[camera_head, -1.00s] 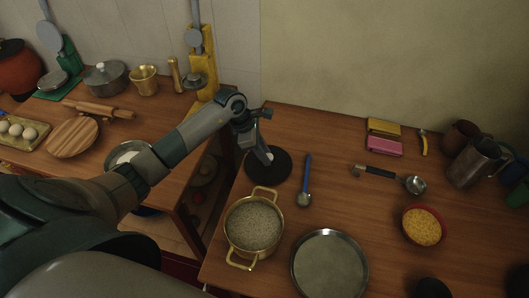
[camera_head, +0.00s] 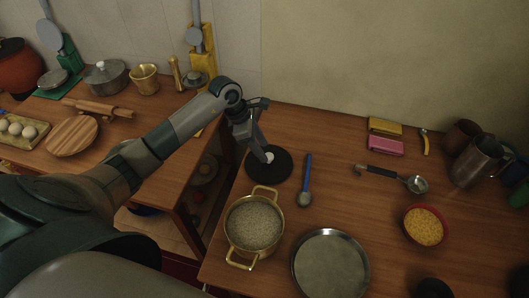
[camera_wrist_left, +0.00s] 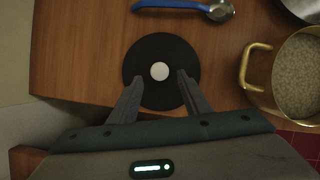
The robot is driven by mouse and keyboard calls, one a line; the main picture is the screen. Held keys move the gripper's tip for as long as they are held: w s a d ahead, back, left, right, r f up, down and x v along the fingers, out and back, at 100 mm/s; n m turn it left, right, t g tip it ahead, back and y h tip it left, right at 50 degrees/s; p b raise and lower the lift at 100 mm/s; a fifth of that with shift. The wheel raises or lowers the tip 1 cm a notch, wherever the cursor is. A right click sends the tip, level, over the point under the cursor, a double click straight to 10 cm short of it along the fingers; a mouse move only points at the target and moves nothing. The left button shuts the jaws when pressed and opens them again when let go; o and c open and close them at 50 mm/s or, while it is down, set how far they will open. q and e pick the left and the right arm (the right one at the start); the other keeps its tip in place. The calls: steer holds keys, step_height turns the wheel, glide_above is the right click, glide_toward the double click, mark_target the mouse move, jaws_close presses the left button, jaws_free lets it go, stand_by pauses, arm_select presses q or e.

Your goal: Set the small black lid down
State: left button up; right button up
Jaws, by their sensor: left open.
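The small black lid (camera_head: 279,167) is a flat round disc with a pale knob in its middle. It lies flat on the right-hand wooden table, behind the brass pot and left of the blue-handled spoon. My left gripper (camera_head: 264,150) is just above the lid at its back left side. In the left wrist view the lid (camera_wrist_left: 161,52) shows whole, with the pale knob uncovered. There the two fingers of the gripper (camera_wrist_left: 157,88) stand wide apart over the lid's near part, with nothing between them. My right gripper is not in view.
A brass two-handled pot (camera_head: 253,224) with grainy contents stands in front of the lid. A blue-handled spoon (camera_head: 306,180) lies close on its right. A round metal pan (camera_head: 330,264) is at the front. The table's left edge and a gap are close by.

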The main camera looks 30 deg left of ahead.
arm_select(q)
steer(key=b+v, duration=0.2)
steer(key=v, duration=0.6)
steer(key=shift+a+r, duration=0.15)
steer(key=shift+r, duration=0.25)
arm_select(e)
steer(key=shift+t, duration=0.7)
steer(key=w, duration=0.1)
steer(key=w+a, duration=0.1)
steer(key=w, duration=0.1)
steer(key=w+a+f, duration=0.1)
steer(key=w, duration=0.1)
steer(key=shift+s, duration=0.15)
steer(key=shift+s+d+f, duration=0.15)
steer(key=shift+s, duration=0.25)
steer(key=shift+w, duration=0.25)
